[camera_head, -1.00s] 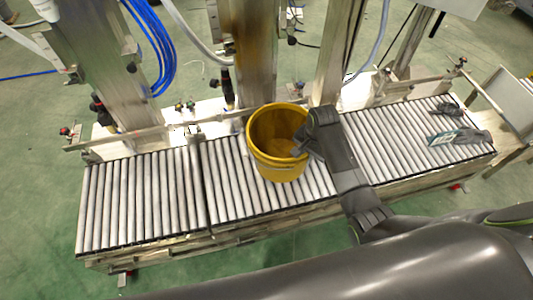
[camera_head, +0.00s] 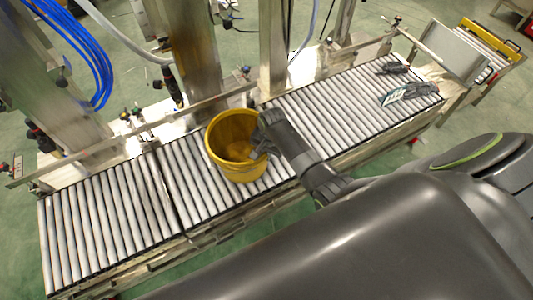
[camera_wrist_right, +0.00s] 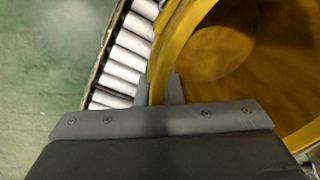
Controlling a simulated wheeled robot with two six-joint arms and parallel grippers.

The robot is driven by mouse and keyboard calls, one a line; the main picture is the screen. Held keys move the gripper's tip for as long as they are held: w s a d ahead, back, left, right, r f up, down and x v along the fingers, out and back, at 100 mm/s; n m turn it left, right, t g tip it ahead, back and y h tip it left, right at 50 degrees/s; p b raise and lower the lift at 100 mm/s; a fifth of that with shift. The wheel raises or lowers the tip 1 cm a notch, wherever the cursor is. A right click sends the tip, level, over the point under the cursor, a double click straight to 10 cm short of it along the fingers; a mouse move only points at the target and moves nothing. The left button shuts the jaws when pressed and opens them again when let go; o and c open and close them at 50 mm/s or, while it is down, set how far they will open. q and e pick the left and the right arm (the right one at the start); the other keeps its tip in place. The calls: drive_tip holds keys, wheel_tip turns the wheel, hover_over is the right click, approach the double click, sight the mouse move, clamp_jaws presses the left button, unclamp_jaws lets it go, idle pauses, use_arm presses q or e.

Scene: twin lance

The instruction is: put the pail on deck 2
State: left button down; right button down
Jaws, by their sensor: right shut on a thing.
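The yellow pail (camera_head: 232,166) is upright over the middle of the roller conveyor (camera_head: 330,108), open at the top. My right gripper (camera_head: 262,148) is shut on the right side of its rim. In the right wrist view the pail (camera_wrist_right: 220,60) fills the right half, and its wall sits between the fingers of the right gripper (camera_wrist_right: 163,88). I cannot tell whether the pail's base touches the rollers. No deck number can be read; a dark seam divides the rollers left of the pail. My left gripper is not in view.
Dark gloves (camera_head: 393,68) and a grey item with a light label (camera_head: 408,93) lie at the conveyor's right end. A metal rail (camera_head: 90,152) and upright posts (camera_head: 273,45) line the far side. The left rollers (camera_head: 100,215) are clear.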

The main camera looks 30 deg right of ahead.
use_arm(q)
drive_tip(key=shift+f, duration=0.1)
use_arm(e)
drive_tip(key=shift+f, duration=0.15)
drive_tip(key=c, duration=1.6)
unclamp_jaws()
